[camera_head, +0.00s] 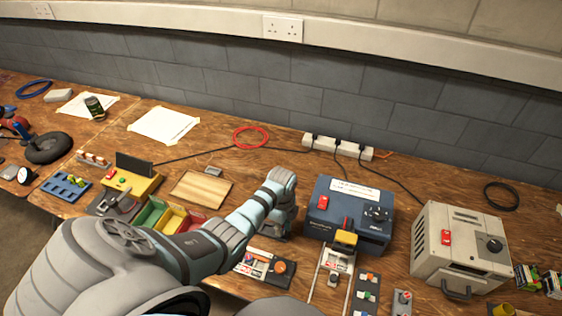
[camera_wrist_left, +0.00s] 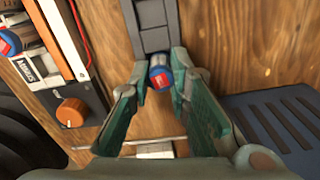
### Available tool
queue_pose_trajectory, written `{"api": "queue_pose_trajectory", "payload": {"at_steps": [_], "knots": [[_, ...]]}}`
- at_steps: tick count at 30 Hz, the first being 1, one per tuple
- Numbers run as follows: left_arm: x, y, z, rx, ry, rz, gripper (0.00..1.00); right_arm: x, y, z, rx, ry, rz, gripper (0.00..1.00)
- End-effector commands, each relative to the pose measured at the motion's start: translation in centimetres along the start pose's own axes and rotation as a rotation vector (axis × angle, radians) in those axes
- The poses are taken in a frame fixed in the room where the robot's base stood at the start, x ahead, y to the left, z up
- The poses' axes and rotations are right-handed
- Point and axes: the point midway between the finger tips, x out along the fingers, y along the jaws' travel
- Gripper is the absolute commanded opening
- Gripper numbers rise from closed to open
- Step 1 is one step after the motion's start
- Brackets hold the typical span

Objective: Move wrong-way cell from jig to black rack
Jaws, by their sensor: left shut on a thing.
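My left gripper (camera_head: 274,236) reaches down to the bench just left of the blue charger box. In the left wrist view its green fingers (camera_wrist_left: 158,80) are shut on a small cell (camera_wrist_left: 160,74) with blue and red wrapping. A dark grey segmented block (camera_wrist_left: 154,28) lies just beyond the cell; I cannot tell whether it is the black rack or whether the cell touches it. The jig-like unit with an orange knob (camera_head: 280,267) sits below the gripper, and the wrist view shows its knob (camera_wrist_left: 72,112) and another blue-topped cell (camera_wrist_left: 8,44) in it. My right gripper is not seen.
The blue charger box (camera_head: 350,208) stands close on the right, with a beige box (camera_head: 460,250) beyond it. Coloured bins (camera_head: 165,217) and a wooden board (camera_head: 201,188) lie to the left. Bare wood shows behind, near the red cable ring (camera_head: 251,137).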

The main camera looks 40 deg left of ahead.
Motion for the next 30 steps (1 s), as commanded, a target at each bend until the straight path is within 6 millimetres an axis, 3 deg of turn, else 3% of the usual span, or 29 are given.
{"api": "queue_pose_trajectory", "payload": {"at_steps": [12,13,17,30], "knots": [[0.40,-0.02,-0.01,0.000,0.000,-0.001,0.00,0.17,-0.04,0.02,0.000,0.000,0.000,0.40],[0.40,-0.01,-0.01,0.000,0.000,-0.001,0.19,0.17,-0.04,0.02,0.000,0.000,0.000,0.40],[0.40,-0.01,-0.01,0.000,0.000,-0.001,0.40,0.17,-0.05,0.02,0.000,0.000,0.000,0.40],[0.40,0.00,0.00,0.000,0.000,0.000,0.41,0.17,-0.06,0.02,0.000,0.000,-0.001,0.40]]}}
